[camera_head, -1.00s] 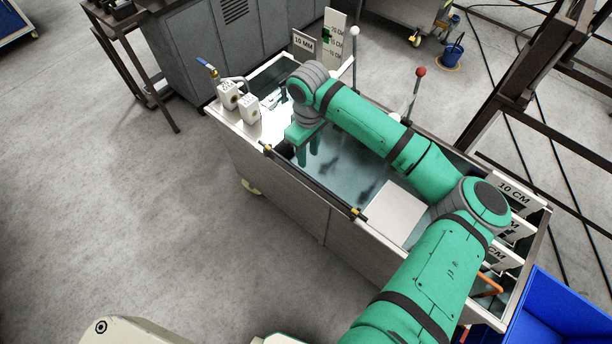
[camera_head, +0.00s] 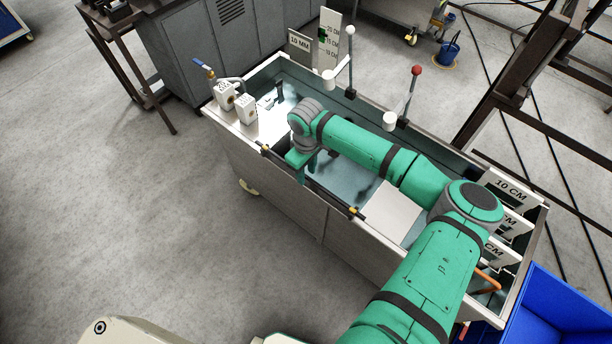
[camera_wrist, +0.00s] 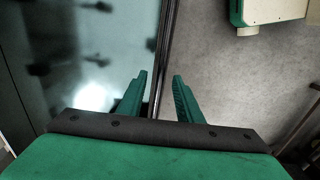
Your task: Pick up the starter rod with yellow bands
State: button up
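The starter rod (camera_head: 335,198) is long, thin and dark, with yellow bands near its two ends. It lies along the near long edge of the tank (camera_head: 290,210). My gripper (camera_head: 306,172) is at the middle of the rod, pointing down, and hides a short part of it. In the wrist view the two green fingers (camera_wrist: 158,92) are apart, and the dark rod (camera_wrist: 165,45) runs between them with no visible contact. The rod's bands do not show in that view. How far the fingertips are above the rod I cannot tell.
Valve blocks (camera_head: 246,110) stand at the tank's left end. A white plate (camera_head: 390,212) and upright "CM" signs (camera_head: 510,188) are toward the right. A white-topped lever (camera_head: 350,62) and a red-topped lever (camera_head: 412,95) stand at the far edge. Floor in front is clear.

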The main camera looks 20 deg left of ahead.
jog(key=shift+w, duration=0.15)
jog(key=c, duration=0.4)
jog(key=shift+a, duration=0.15)
grip_shut()
jog(key=shift+d, duration=0.4)
